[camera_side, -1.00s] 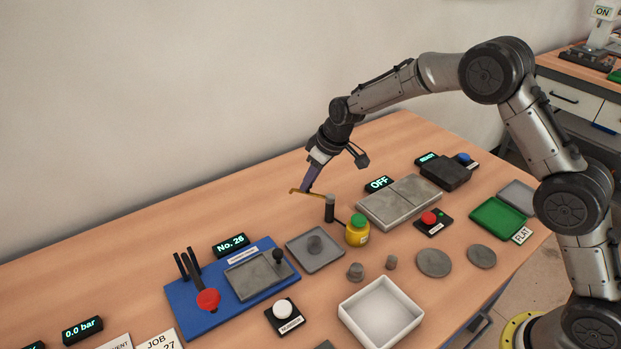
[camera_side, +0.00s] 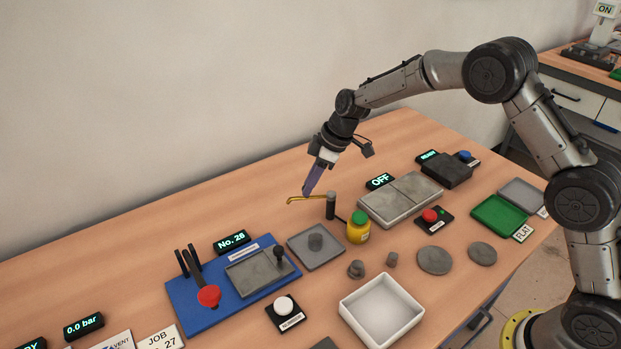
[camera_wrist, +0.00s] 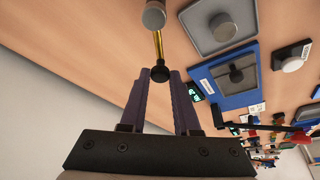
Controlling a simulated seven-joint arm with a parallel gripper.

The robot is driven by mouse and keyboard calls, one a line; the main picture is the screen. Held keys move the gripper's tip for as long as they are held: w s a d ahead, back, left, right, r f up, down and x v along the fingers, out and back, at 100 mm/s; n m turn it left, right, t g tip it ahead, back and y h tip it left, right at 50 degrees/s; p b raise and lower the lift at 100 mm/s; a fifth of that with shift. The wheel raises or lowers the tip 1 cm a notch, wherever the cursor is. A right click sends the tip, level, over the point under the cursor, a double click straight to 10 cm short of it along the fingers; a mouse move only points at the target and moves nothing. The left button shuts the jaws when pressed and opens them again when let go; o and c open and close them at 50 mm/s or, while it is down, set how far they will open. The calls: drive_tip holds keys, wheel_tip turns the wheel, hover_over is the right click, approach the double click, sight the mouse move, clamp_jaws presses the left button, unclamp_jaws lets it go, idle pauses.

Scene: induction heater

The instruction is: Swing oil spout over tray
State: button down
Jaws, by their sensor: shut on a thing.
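The oil spout is a thin brass tube (camera_side: 294,199) reaching left from the top of a dark grey post (camera_side: 331,207). It also shows in the wrist view (camera_wrist: 158,44), running from the round grey post top (camera_wrist: 154,15) to a dark knob (camera_wrist: 160,74). My gripper (camera_side: 306,193) is on the spout; in the wrist view its purple fingers (camera_wrist: 160,78) are shut on the knob. The square grey tray (camera_side: 333,252), with a short grey cylinder (camera_side: 315,242) on it, lies in front of the spout. The spout's tip is behind the tray, not over it.
A yellow jar with a green lid (camera_side: 358,228) stands close to the post's right. A grey plate block (camera_side: 380,208) lies farther right. A blue board (camera_side: 205,315) with a red knob lies left of the tray. The table behind the spout is clear.

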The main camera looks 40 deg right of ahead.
drive_tip(key=shift+s+d+n+g+y, duration=0.1)
drive_tip(key=shift+s+n+g, duration=0.7)
drive_tip(key=shift+n, duration=1.3)
drive_tip(key=shift+s+d+n+g+y, duration=0.1)
drive_tip(key=shift+s+n+g, duration=0.7)
drive_tip(key=shift+n, duration=1.3)
drive_tip(key=shift+s+d+n+g+y, duration=0.1)
drive_tip(key=shift+s+n+g, duration=0.7)
drive_tip(key=shift+n, duration=1.3)
drive_tip(key=shift+s, duration=0.25)
drive_tip(key=c, duration=0.6)
unclamp_jaws()
drive_tip(key=shift+c, duration=0.2)
drive_tip(key=v, duration=1.3)
drive_tip(key=shift+d+r, duration=0.2)
drive_tip(key=shift+r, duration=0.2)
drive_tip(key=shift+s, duration=0.1)
